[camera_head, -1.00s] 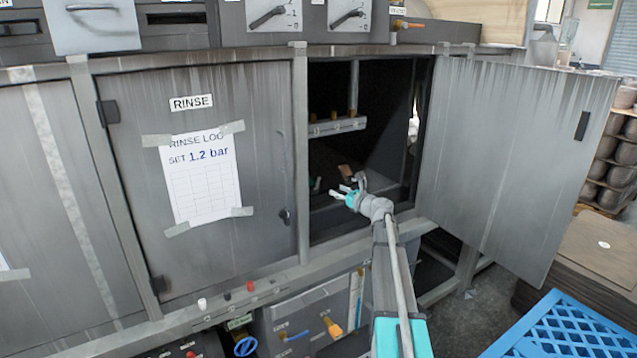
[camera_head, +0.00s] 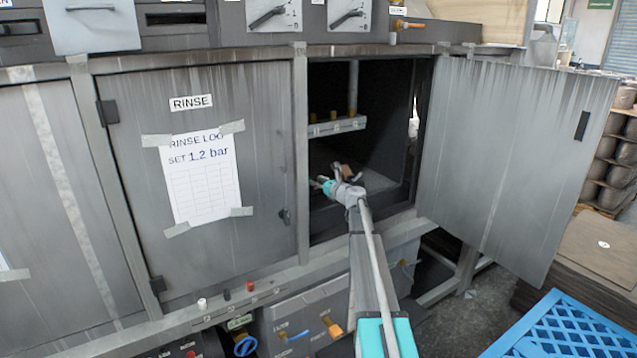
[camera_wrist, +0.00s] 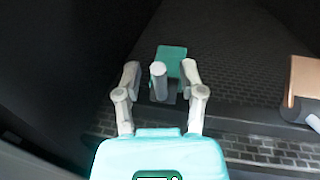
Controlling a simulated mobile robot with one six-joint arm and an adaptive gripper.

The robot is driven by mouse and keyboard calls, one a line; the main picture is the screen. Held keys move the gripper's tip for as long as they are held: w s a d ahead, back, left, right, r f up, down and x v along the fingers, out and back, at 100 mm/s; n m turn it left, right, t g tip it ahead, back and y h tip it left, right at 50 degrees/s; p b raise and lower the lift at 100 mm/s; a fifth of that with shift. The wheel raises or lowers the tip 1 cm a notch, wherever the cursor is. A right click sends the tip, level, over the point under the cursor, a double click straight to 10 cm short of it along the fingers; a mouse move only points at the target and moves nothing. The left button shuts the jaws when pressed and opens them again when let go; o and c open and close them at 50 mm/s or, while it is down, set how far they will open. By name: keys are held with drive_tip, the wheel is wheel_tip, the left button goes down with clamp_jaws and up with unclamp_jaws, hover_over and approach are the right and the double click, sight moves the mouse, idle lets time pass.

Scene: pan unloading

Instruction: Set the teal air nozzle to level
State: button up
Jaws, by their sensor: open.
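The teal air nozzle (camera_wrist: 171,60) shows in the wrist view just beyond and between the fingertips of my gripper (camera_wrist: 160,78). It has a flat teal part with a short grey round piece (camera_wrist: 158,80) in front of it. My gripper is open, one finger on each side of the nozzle, with visible gaps and no clear contact. In the head view my gripper (camera_head: 332,178) is inside the open cabinet bay, and a bit of teal (camera_head: 320,182) shows at its left. The nozzle's tilt cannot be read clearly, and its lower part is hidden.
A brown nozzle-like piece with a grey end (camera_wrist: 305,88) stands right of my gripper in the wrist view. The cabinet door (camera_head: 510,160) is swung open to the right. A rail with brass fittings (camera_head: 337,127) crosses above. The closed RINSE door (camera_head: 255,220) is left.

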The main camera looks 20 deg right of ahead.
clamp_jaws()
idle(0.4)
